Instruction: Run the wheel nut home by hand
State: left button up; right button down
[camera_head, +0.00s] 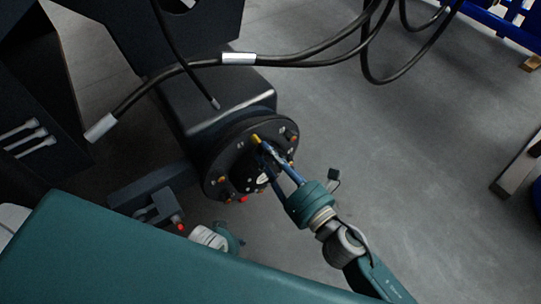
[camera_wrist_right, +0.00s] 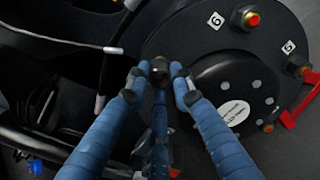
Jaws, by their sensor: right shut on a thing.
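The black round wheel hub (camera_head: 226,160) faces me at mid-picture, with numbered positions and several studs around its rim. In the right wrist view its face (camera_wrist_right: 190,40) shows the numbers 6 and 5. My right gripper (camera_head: 264,148) reaches in from the lower right, its blue fingers at the hub face. In the wrist view the right gripper (camera_wrist_right: 158,84) has its fingertips closed around a dark brass-toned wheel nut (camera_wrist_right: 160,66). Its threads and seating are hidden. A yellow piece (camera_head: 256,139) shows by the fingertips in the head view.
A black hose (camera_head: 300,63) with silver sleeves hangs across above the hub. A red-tipped stud end (camera_wrist_right: 252,19) and a red bracket (camera_wrist_right: 300,108) stand out near the hub. Grey floor (camera_head: 400,150) is open to the right. Blue framework (camera_head: 500,25) stands at the far right.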

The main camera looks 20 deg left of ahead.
aim_at(262, 149)
jog(key=shift+w+a, duration=0.35)
jog(key=shift+a, duration=0.05)
dwell(0.4)
pick_arm(q)
jog(key=shift+s+f, duration=0.1)
jog(key=shift+f, duration=0.15)
pick_arm(e)
jog(key=shift+w+a, duration=0.35)
jog(key=shift+a, duration=0.15)
jog(key=shift+w+a, duration=0.3)
jog(key=shift+a, duration=0.05)
pick_arm(q)
jog(key=shift+r, duration=0.1)
jog(key=shift+a+f, duration=0.1)
jog(key=shift+f, duration=0.1)
pick_arm(e)
jog(key=shift+s+f, duration=0.1)
jog(key=shift+f, duration=0.05)
dwell(0.4)
